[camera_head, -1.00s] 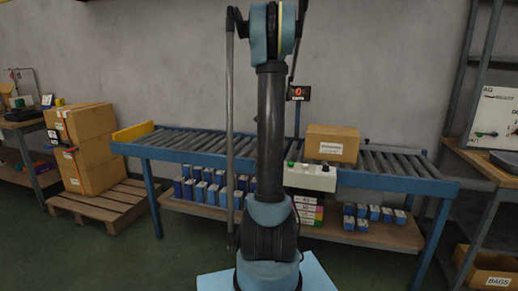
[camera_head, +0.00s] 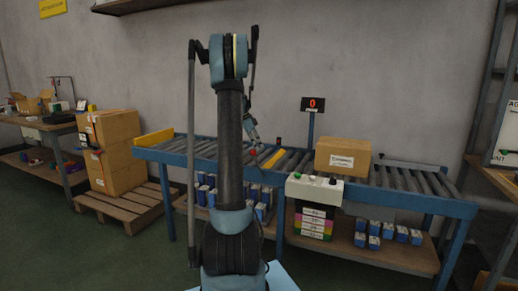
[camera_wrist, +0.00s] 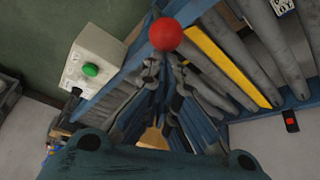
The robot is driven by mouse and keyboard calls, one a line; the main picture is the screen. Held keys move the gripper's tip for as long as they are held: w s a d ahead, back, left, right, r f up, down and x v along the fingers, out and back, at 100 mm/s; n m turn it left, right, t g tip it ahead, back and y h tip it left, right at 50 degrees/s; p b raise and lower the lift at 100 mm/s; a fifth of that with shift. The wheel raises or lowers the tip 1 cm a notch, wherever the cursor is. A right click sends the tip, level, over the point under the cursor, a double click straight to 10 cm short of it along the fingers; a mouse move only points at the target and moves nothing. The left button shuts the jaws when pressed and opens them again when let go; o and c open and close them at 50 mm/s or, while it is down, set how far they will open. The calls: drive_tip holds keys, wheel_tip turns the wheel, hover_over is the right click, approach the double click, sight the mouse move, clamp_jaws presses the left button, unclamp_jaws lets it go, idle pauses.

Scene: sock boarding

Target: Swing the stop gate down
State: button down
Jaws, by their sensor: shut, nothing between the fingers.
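A yellow bar (camera_head: 273,159), which looks like the stop gate, runs across the conveyor parallel to the rollers, left of the cardboard box. It also shows in the wrist view (camera_wrist: 227,66); I cannot tell how far it is raised. A red ball knob (camera_wrist: 166,34) is just beyond my fingertips in the wrist view, near the conveyor's front rail; its link to the bar is hidden. My gripper (camera_wrist: 165,62) is shut and empty, close to the knob; contact cannot be told. In the head view my gripper (camera_head: 254,143) is small, over the conveyor.
A control box (camera_head: 314,189) with a green button is on the front rail; it also shows in the wrist view (camera_wrist: 92,62). A cardboard box (camera_head: 343,157) sits on the rollers to the right. A display (camera_head: 313,104) reading 0 stands behind. A yellow end plate (camera_head: 154,137) is at the far left.

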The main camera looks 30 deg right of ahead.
drive_tip(key=w+a, duration=0.1)
drive_tip(key=w+a+f, duration=0.2)
drive_tip(key=shift+w+a, duration=0.4)
drive_tip(key=shift+a, duration=0.2)
drive_tip(key=d+r, duration=0.2)
drive_tip(key=d, duration=0.2)
drive_tip(key=w+a+r, duration=0.4)
drive_tip(key=a+r, duration=0.2)
drive_tip(key=a, duration=0.1)
idle(0.5)
